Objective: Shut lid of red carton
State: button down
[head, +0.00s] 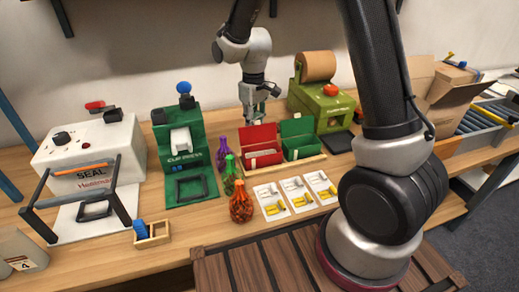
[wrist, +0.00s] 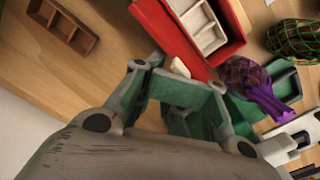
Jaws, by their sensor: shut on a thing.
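The red carton (head: 263,158) stands on the wooden bench beside the green carton (head: 301,151). Its red lid (head: 258,136) is raised at the back, so the pale divided insert inside shows. In the wrist view the carton's insert (wrist: 204,24) and red walls lie at the top. My gripper (head: 262,108) is at the top edge of the raised lid. In the wrist view my gripper (wrist: 180,80) has a small pale tab (wrist: 180,67) between its fingertips, next to the red lid. Its exact contact is partly hidden.
Purple, green and orange net bags (head: 241,205) stand left of and in front of the cartons. Picture cards (head: 297,193) lie in front. The green press (head: 183,150) is left; a green roll machine (head: 322,106) is behind right. A wooden divided tray (wrist: 63,25) shows in the wrist view.

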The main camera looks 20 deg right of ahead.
aim_at(257, 128)
jog(key=shift+s, duration=0.1)
dwell(0.3)
jog(key=shift+s, duration=1.55)
jog(key=shift+r, duration=3.5)
jog(key=shift+s+d+f, duration=0.1)
jog(key=shift+s, duration=0.15)
jog(key=s+d+r+m+t, duration=0.2)
jog(key=s+d+r, duration=0.5)
jog(key=s, duration=0.4)
jog(key=s+d+r+m+t, duration=0.2)
jog(key=s+d+r+m, duration=0.2)
jog(key=s+d+r, duration=0.3)
jog(key=s, duration=0.4)
jog(key=shift+d, duration=0.35)
